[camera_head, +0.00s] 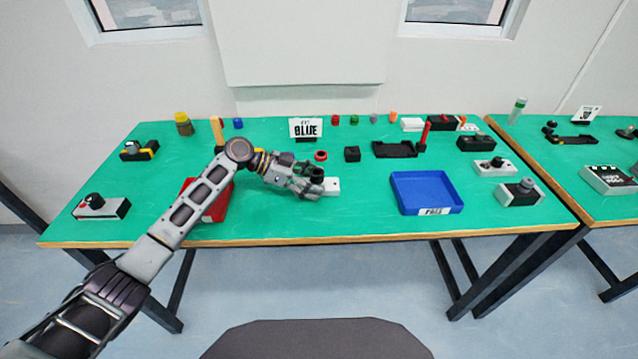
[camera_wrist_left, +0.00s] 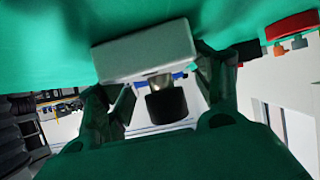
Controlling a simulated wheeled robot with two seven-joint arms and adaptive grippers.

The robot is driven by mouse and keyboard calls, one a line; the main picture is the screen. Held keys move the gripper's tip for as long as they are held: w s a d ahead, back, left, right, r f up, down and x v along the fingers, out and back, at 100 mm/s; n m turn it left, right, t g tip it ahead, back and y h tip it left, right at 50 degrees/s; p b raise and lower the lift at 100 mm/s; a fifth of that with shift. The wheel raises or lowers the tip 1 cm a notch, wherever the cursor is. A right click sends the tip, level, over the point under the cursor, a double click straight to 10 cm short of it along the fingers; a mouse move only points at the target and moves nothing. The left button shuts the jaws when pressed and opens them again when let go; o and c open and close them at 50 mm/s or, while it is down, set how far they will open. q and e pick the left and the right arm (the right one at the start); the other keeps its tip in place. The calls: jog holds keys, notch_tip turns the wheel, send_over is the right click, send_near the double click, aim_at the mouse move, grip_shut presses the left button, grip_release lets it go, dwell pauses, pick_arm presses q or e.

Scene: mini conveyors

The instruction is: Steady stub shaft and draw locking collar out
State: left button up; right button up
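A white block (camera_head: 332,186) sits near the middle of the green table. It also shows large at the top of the left wrist view (camera_wrist_left: 146,54). A short metallic stub shaft (camera_wrist_left: 159,81) stands out from it and carries a black locking collar (camera_wrist_left: 167,103). The collar also shows in the head view (camera_head: 317,174), partly among the fingers. My left gripper (camera_wrist_left: 165,100) is at the block, with one finger on each side of the collar. Gaps show between both fingers and the collar, so it is open. My right gripper is not in view.
A blue tray (camera_head: 407,211) stands to the right and a red tray (camera_head: 218,212) lies partly behind my left arm. A sign (camera_head: 306,128) and small parts line the back. Table (camera_head: 365,215) is clear between block and blue tray.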

pick_arm(q)
jog(key=c, duration=0.5)
jog(key=shift+s+f, duration=0.1)
jog(key=shift+f, duration=0.05)
dwell(0.3)
jog(key=shift+f, duration=0.15)
dwell(0.5)
jog(key=o, duration=0.9)
jog(key=shift+a, duration=0.15)
